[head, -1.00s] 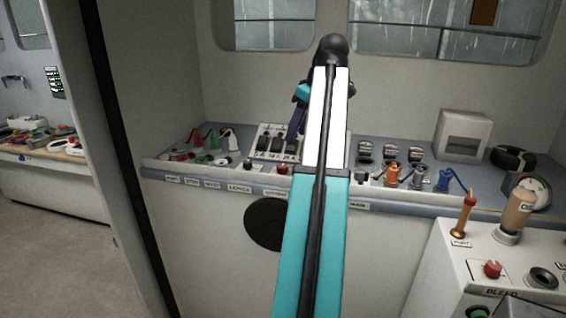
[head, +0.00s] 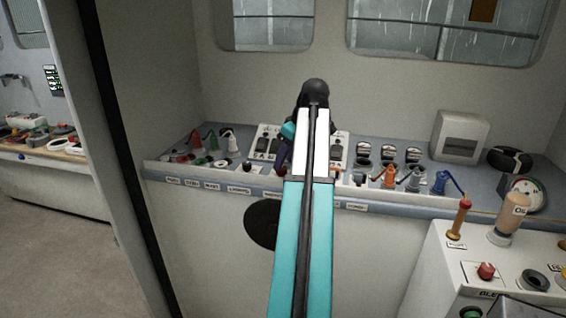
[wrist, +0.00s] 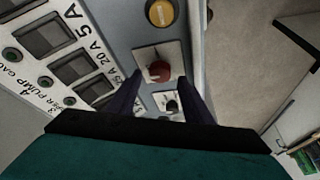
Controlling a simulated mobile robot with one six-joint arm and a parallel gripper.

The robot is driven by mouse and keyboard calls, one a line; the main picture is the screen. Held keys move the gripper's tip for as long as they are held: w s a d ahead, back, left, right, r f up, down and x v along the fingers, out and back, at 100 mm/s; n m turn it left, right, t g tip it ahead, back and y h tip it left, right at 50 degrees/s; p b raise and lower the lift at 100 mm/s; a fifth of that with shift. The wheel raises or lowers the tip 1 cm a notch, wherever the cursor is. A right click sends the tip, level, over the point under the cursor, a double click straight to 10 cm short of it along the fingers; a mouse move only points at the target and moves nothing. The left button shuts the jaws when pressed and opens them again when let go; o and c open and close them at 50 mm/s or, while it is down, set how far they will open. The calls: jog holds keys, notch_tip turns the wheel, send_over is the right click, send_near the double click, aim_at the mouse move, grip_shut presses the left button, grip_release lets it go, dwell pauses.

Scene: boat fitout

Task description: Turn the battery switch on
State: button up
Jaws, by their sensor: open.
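A red rotary knob with a pale pointer (wrist: 160,71) sits on a square light plate in the wrist view. It may be the battery switch, but I can read no label on it. My gripper (wrist: 160,84) is open and empty. Its two dark fingers reach toward the plate on either side of the knob; I cannot tell whether they touch it.
A breaker panel (wrist: 68,63) lies left of the knob. A yellow button (wrist: 161,13) and a small black knob (wrist: 172,105) are close by. Several levers (head: 390,176) stand on the counter to the right. A side console (head: 440,270) has another red knob (head: 486,270).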

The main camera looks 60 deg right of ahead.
jog(key=shift+x, duration=1.25)
jog(key=c, duration=1.1)
